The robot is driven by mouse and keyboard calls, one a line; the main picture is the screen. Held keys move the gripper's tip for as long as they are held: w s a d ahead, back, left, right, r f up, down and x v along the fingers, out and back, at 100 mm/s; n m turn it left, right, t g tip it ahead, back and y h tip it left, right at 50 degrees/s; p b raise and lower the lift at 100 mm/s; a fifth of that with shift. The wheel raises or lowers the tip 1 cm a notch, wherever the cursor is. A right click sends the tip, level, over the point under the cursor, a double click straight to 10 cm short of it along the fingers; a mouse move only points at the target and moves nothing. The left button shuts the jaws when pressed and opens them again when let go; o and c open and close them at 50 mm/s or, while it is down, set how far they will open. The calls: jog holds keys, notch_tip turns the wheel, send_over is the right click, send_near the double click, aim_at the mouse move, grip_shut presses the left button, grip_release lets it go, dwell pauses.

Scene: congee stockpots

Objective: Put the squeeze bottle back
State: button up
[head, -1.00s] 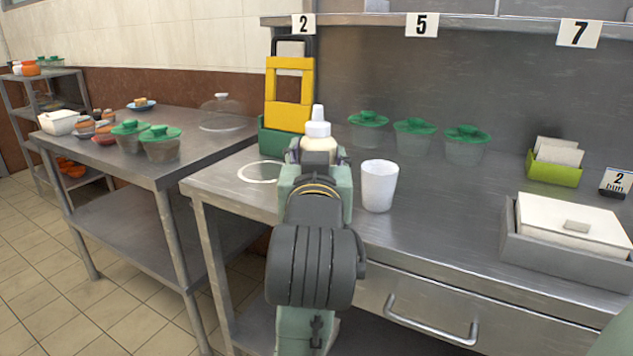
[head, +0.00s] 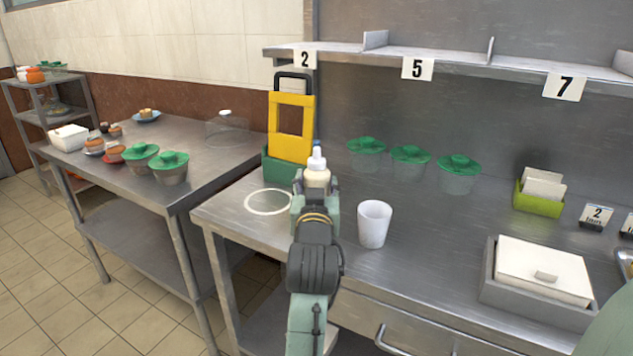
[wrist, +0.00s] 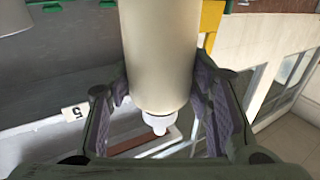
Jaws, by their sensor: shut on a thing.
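The squeeze bottle (head: 317,176) is cream with a white cap and nozzle, upright in the head view. My gripper (head: 316,190) is shut on it; its fingers stand on both sides of the bottle (wrist: 160,50) in the wrist view. The gripper hides its lower part, so I cannot tell whether its base touches the counter. A white ring marking (head: 249,208) lies on the steel counter, left of the gripper and bottle, and looks empty.
A white cup (head: 374,225) stands close on the right of my gripper. A green holder with a yellow frame (head: 290,112) stands behind the bottle. Several green-lidded tubs (head: 410,155) stand along the back. A grey box with a white lid (head: 541,270) is at the right.

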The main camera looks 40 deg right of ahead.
aim_at(317, 176)
jog(key=x, duration=0.3)
jog(key=shift+w+d+f, duration=0.1)
jog(key=shift+w+d, duration=0.15)
jog(key=shift+w, duration=0.1)
jog(key=shift+f+p, duration=0.55)
jog(key=shift+f, duration=1.2)
jog(key=shift+f, duration=0.1)
jog(key=o, duration=0.3)
jog(key=shift+f, duration=0.15)
jog(key=o, duration=0.5)
